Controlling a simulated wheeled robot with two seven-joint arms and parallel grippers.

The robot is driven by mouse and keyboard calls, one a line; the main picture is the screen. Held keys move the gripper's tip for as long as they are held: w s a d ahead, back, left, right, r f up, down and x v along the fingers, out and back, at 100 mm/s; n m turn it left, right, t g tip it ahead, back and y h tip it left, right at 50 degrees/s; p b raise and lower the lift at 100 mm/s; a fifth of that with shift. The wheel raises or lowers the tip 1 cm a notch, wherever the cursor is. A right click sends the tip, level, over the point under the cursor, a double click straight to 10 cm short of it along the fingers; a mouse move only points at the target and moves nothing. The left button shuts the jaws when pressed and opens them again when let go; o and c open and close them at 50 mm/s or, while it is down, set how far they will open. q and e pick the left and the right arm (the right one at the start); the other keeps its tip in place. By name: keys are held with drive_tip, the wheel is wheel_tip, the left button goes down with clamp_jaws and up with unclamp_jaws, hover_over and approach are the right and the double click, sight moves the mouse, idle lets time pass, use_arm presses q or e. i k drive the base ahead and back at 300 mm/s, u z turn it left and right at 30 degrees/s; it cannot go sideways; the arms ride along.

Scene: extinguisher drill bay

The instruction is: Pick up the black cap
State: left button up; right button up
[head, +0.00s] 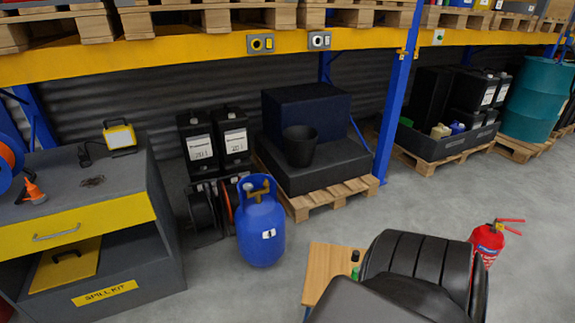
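A small black object (355,255), which looks like the black cap, is at the right part of a small wooden-topped stand (328,272) near the bottom centre of the head view. A small green item (354,273) is just in front of it. Both are too small to make out in detail. The right side of the stand is hidden behind a black padded seat-like shape. Neither of my grippers is in view.
The black padded shape (420,270) fills the bottom centre-right. A red extinguisher (487,242) stands right of it, and a blue gas cylinder (260,228) left of the stand. A grey spill-kit cabinet (168,235) is at left. Grey floor is clear at right.

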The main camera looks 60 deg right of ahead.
sight(356, 254)
drive_tip(key=u, duration=1.9)
drive_tip(key=k, duration=1.8)
drive_tip(key=z, duration=2)
